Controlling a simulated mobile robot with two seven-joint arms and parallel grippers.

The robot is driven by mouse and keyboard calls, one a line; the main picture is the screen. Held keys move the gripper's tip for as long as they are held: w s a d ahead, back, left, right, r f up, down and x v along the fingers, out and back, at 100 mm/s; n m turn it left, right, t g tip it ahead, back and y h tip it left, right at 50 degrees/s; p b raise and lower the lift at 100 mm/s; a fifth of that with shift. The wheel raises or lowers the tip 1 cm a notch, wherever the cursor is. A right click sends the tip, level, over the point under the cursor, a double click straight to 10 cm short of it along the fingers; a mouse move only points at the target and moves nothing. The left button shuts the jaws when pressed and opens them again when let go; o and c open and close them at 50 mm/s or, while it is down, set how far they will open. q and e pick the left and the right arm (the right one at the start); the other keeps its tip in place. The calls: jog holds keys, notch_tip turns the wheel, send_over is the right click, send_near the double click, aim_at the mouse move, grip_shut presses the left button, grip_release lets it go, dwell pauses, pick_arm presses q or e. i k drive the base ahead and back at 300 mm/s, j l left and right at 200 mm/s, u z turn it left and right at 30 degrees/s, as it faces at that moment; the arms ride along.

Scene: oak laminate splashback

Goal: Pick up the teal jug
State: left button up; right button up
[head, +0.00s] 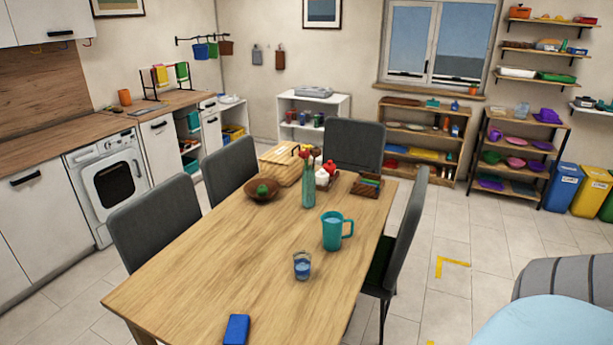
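The teal jug (331,231) stands upright on the wooden dining table (215,268), near its right edge. Its handle points to the right. A clear glass with blue contents (302,266) stands in front of it and a little to the left, apart from it. Neither of my grippers shows in the head view.
A green vase with red flowers (308,187), a brown bowl (262,190), a wooden box (280,166) and a coaster holder (367,184) stand farther back on the table. A blue item (236,329) lies at the near edge. Grey chairs (400,235) flank the table.

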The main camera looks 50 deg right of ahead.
aim_at(332, 221)
jog(key=z, duration=1.65)
